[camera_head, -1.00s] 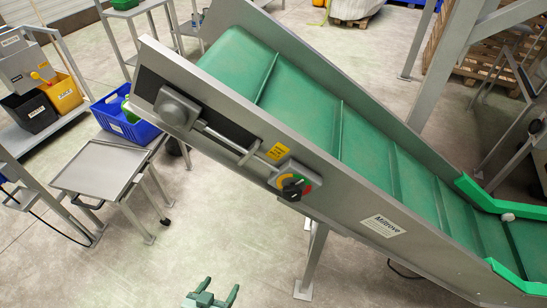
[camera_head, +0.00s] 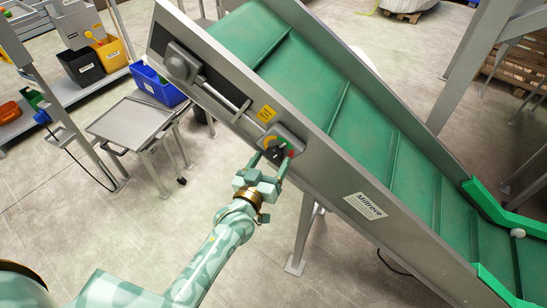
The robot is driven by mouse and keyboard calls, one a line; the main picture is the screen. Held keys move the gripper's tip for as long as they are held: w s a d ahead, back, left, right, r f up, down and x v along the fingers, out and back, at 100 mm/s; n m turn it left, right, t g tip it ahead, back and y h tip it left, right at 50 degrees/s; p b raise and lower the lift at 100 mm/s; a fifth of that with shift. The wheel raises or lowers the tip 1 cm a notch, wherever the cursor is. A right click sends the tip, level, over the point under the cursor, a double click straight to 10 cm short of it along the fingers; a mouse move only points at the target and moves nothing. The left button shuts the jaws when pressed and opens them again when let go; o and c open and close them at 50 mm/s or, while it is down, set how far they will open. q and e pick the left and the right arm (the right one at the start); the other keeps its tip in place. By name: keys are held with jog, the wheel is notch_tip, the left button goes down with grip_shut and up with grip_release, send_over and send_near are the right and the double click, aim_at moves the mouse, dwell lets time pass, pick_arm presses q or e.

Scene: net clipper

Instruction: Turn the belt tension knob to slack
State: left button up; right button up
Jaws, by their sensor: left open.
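The belt tension knob (camera_head: 275,153) is a small black knob on a grey plate (camera_head: 291,138) with yellow, green and red marks around it. The plate is fixed to the side of the inclined green-belt conveyor (camera_head: 350,125). My left gripper (camera_head: 268,162) is open at the lower edge of the knob, with its two fingers pointing up at it. The fingers partly cover the plate's lower part. I cannot tell whether they touch the knob. My right gripper is not in view.
A metal tensioner rod (camera_head: 222,99) and a yellow label (camera_head: 266,113) sit up-left of the knob. A grey stand (camera_head: 130,122) and a blue crate (camera_head: 157,86) are at the left. A conveyor leg (camera_head: 303,235) stands right of my arm. The floor at lower right is open.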

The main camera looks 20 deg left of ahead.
pick_arm(q)
jog(key=shift+w+d, duration=0.1)
jog(key=shift+w, duration=1.1)
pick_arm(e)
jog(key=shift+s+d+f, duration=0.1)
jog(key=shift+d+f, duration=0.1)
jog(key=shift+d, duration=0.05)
pick_arm(q)
jog(key=c, duration=1)
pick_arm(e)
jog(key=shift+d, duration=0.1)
pick_arm(q)
jog(key=shift+n, duration=0.3)
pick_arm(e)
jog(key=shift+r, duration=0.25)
